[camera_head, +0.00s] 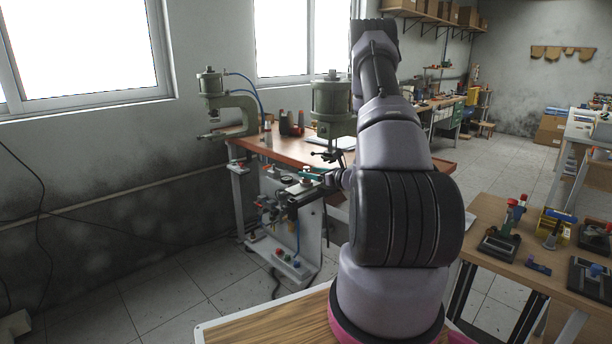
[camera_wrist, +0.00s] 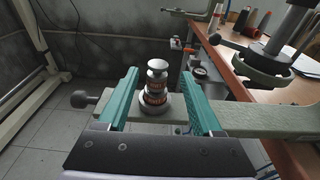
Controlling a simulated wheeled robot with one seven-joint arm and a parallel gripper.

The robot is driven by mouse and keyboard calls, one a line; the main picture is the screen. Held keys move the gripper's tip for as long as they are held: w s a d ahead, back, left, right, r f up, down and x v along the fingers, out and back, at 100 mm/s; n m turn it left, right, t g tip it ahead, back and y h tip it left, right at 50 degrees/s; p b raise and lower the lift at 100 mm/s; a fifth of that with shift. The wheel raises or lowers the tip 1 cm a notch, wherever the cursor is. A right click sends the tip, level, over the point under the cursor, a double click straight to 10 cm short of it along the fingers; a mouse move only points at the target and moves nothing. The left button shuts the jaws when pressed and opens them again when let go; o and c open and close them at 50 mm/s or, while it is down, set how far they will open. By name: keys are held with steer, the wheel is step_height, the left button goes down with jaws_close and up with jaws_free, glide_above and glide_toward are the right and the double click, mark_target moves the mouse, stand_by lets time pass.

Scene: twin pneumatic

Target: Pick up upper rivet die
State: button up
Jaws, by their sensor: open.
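A small stepped metal die (camera_wrist: 156,82), silver on top with dark and coppery bands below, stands upright on a round base on a grey-green press arm (camera_wrist: 245,119) in the wrist view. I take it for the upper rivet die, though no label shows. My gripper (camera_wrist: 158,77) is open, with one teal finger on each side of the die. Gaps show between the die and both fingers. In the head view my gripper (camera_head: 326,175) is small and partly hidden by my arm, and I cannot make out the die clearly there.
Two pneumatic presses, a left one (camera_head: 212,90) and a right one (camera_head: 332,105), stand at the wooden workbench (camera_head: 290,150). The right press's upper part (camera_wrist: 268,55) is close on the right in the wrist view. A table with tools (camera_head: 490,212) stands at the right.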

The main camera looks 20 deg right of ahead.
steer(key=x, duration=0.5)
steer(key=shift+w+a, duration=0.1)
steer(key=shift+a, duration=0.1)
jaws_close()
